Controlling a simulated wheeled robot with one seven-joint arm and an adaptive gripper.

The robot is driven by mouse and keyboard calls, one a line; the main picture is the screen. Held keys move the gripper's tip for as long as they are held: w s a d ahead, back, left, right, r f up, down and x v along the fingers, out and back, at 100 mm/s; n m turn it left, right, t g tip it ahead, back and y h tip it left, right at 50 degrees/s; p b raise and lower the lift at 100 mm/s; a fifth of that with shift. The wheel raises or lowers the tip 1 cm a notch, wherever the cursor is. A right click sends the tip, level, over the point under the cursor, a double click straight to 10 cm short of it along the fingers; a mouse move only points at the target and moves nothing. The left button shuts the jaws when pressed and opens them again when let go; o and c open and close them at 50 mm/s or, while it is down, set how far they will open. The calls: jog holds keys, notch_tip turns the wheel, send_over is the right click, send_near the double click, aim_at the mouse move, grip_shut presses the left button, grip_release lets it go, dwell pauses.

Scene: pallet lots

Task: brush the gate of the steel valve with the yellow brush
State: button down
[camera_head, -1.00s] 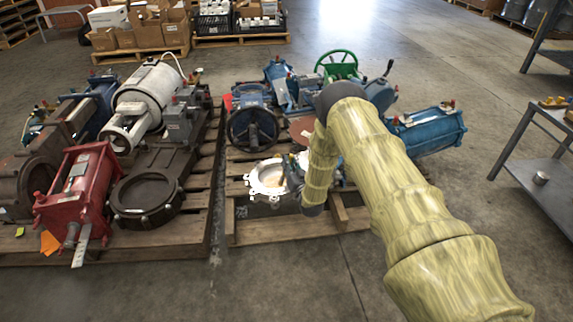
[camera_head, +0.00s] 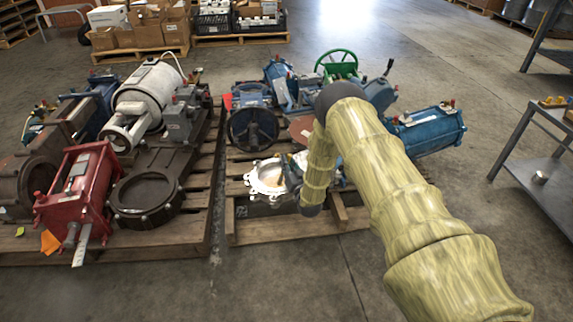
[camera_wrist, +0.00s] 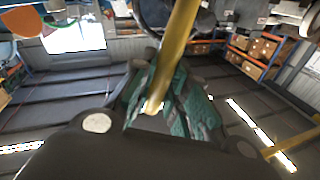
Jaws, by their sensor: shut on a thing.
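The steel valve (camera_head: 252,180) is a bright, ring-shaped piece lying near the front of the right pallet, with its shiny inner face turned up. My gripper (camera_wrist: 165,105) shows in the wrist view, with its green-padded fingers shut on the yellow brush (camera_wrist: 178,50). The brush's handle runs away from the fingers toward the top of that view, and its far end meets dark and grey parts there. In the head view my sleeved arm reaches over the right pallet, beside the valve's right side. The arm hides the gripper and brush there, so I cannot tell whether the brush touches the gate.
A dark handwheel (camera_head: 253,129) and a green handwheel (camera_head: 337,66) stand behind the valve. A blue actuator (camera_head: 428,130) sits to the right. The left pallet (camera_head: 150,243) carries a red actuator (camera_head: 76,195) and other valves. A metal bench (camera_head: 535,170) stands at right.

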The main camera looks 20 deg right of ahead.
aim_at(290, 155)
jog(key=shift+d, duration=0.65)
jog(key=shift+a+r+p, duration=0.15)
jog(key=shift+r+p, duration=0.9)
jog(key=shift+r, duration=0.5)
jog(key=shift+a+r+p, duration=0.1)
jog(key=shift+r+p, duration=0.95)
jog(key=shift+r, duration=0.45)
jog(key=shift+a+r+p, duration=0.1)
jog(key=shift+r+p, duration=0.95)
jog(key=shift+r, duration=0.45)
